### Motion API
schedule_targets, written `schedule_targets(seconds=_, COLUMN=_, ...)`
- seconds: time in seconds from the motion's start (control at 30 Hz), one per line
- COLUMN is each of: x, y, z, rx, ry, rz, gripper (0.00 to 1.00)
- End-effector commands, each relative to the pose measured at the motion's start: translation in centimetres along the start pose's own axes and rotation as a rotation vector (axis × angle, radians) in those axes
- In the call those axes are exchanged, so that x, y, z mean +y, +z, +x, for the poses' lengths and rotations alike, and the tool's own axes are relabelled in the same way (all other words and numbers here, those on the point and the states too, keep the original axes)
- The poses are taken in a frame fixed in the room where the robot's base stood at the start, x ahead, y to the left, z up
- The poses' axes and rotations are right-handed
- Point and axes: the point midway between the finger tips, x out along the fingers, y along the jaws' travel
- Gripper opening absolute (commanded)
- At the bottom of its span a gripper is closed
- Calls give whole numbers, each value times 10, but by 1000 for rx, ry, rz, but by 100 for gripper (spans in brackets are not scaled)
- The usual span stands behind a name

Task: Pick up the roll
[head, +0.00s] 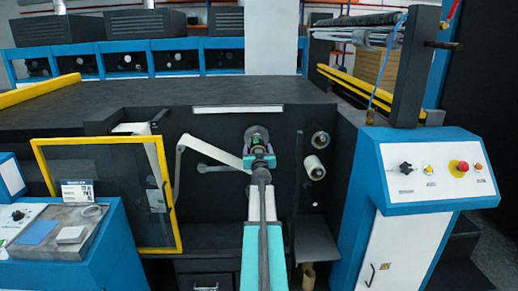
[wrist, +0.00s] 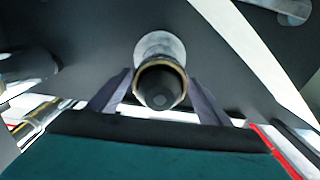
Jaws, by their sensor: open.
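A roll (wrist: 160,45) with a pale body, a brownish ring at its near end and a dark centre sticks out of the dark machine face in the wrist view. In the head view the roll (head: 256,133) shows at the far end of my arm, partly covered by my gripper (head: 261,160). In the wrist view the two fingers of my gripper (wrist: 158,98) stand apart, one on each side of the roll's near end. The gripper is open. I cannot tell whether either finger touches the roll.
Two pale rolls (head: 317,153) sit on the panel right of my arm. A white web (head: 212,149) runs at left. A yellow-framed guard door (head: 105,195) stands left, a control console (head: 425,165) right. A dark roller end (wrist: 28,65) lies left in the wrist view.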

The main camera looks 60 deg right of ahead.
Motion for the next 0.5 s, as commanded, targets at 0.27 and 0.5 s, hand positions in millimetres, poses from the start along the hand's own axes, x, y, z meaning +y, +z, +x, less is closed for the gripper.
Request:
schedule_targets(seconds=0.27, x=0, y=0, z=16, rx=0, ry=0, rz=1, gripper=72)
schedule_targets(seconds=0.5, x=0, y=0, z=16, rx=0, ry=1, rz=1, gripper=72)
